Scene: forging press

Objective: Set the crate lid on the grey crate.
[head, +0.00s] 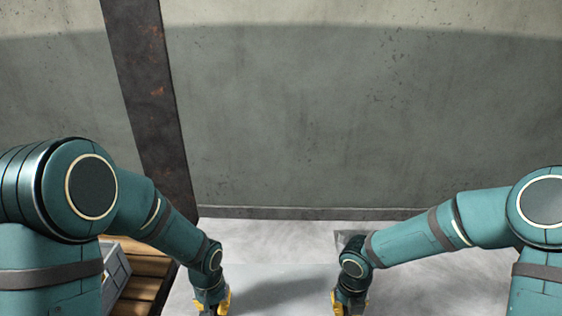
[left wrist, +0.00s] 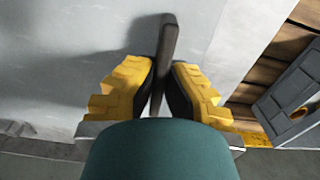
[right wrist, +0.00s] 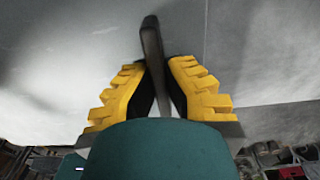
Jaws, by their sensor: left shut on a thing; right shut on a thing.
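My left gripper (head: 211,305) and right gripper (head: 348,306) are low in the head view, apart from each other. Each is shut on a narrow dark bar, seen between the yellow fingers in the left wrist view (left wrist: 168,50) and the right wrist view (right wrist: 152,45). I take these bars as parts of the crate lid (head: 285,289), a flat grey panel between the grippers; its outline is faint. The grey crate (head: 118,268) stands at the left, partly hidden by my left arm. Part of it shows at the right of the left wrist view (left wrist: 275,112).
Wooden slats (head: 142,262) lie beside and under the crate. A pale grey surface (head: 270,238) spreads below the grippers. A dark steel post (head: 155,100) stands against the wall (head: 350,120). Dark clutter (right wrist: 275,155) shows low in the right wrist view.

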